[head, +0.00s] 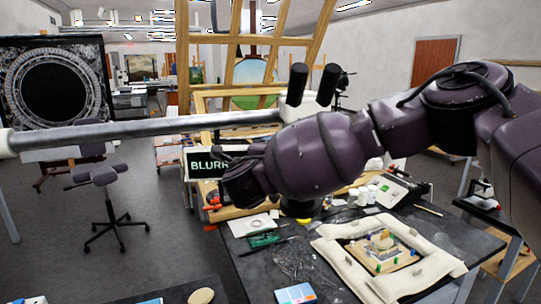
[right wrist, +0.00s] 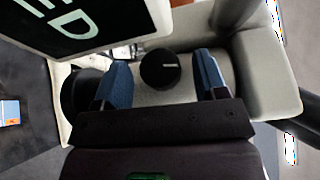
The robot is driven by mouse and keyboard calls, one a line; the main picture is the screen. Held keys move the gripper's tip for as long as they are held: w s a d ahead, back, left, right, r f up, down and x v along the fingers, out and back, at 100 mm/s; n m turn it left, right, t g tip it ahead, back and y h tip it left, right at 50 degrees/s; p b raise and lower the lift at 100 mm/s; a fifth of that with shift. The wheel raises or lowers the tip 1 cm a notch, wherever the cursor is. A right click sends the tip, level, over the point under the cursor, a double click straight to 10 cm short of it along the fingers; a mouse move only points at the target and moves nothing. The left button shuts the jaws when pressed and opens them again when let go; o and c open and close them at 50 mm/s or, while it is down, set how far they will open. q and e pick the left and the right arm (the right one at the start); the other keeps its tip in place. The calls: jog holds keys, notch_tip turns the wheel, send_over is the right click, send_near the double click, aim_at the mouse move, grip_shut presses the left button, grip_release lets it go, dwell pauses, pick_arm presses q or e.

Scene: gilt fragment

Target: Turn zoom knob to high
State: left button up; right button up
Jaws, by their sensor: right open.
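In the right wrist view the zoom knob (right wrist: 160,69) is a round black dial on a pale grey microscope body (right wrist: 264,82). A short white mark on its face points to the right. My right gripper (right wrist: 161,80) is open, with one blue finger on each side of the knob and a visible gap on both sides. How far the fingertips reach along the knob is hard to tell. In the head view my purple right arm crosses from the right and hides the knob and most of the gripper. My left gripper is not in view.
A dark screen (head: 205,164) reading "BLURR", partly covered by my arm, stands beside the microscope. Two black eyepieces (head: 297,84) rise behind my arm. A long metal boom (head: 130,132) runs left. A padded frame (head: 330,249) with a small fragment (head: 381,243) lies on the dark table.

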jog(key=shift+c, duration=0.5)
jog(key=c, duration=0.8)
pick_arm(q)
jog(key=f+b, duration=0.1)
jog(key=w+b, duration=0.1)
jog(key=b, duration=0.1)
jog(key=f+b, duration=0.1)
jog(key=b, duration=0.1)
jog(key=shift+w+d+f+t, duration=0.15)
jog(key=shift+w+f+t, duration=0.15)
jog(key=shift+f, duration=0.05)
pick_arm(e)
jog(key=m+t+h, duration=0.1)
jog(key=t, duration=0.1)
jog(key=f+m+t+h, duration=0.1)
jog(key=t, duration=0.1)
jog(key=shift+m+t+h, duration=0.3)
jog(key=shift+m, duration=0.1)
jog(key=o, duration=0.8)
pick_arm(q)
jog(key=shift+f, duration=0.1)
pick_arm(e)
jog(key=shift+o, duration=0.5)
jog(key=shift+r, duration=0.1)
